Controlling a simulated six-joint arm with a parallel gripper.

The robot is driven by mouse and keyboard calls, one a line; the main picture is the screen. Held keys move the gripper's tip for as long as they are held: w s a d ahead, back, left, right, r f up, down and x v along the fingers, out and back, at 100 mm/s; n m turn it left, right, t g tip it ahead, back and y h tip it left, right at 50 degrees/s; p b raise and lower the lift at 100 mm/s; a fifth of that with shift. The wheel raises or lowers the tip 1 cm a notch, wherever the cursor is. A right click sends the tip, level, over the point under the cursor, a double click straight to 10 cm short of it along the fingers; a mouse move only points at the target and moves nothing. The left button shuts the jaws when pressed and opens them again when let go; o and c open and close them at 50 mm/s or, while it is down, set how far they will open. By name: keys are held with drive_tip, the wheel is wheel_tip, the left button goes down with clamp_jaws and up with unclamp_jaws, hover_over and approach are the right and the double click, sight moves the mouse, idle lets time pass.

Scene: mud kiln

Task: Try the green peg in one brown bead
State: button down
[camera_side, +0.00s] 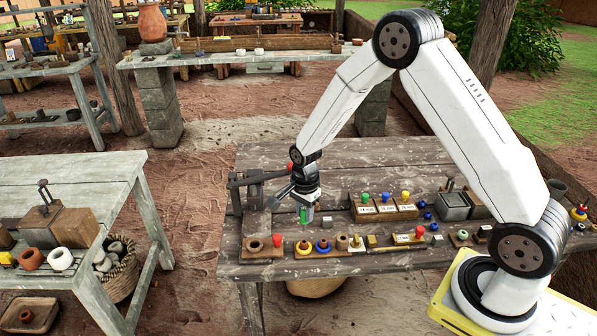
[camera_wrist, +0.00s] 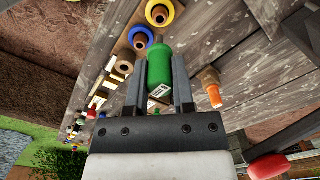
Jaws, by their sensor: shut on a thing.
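My gripper (camera_side: 304,208) is shut on the green peg (camera_side: 303,216) and holds it upright above the front left of the wooden bench. In the wrist view the green peg (camera_wrist: 160,72) sits between both fingers. The yellow-ringed (camera_wrist: 160,13) and blue-ringed (camera_wrist: 140,38) beads also show in the wrist view. The peg is apart from the beads.
An orange-tipped peg (camera_wrist: 213,93) stands close by in the wrist view. A dark clamp frame (camera_side: 253,190) rises at the bench's left end. Blocks with coloured knobs (camera_side: 383,208) stand behind right.

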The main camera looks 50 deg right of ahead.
sight(304, 229)
drive_tip(key=shift+f, duration=1.6)
drive_tip(key=shift+f, duration=1.4)
idle(2.3)
drive_tip(key=shift+r, duration=0.2)
drive_tip(key=shift+r, duration=2.1)
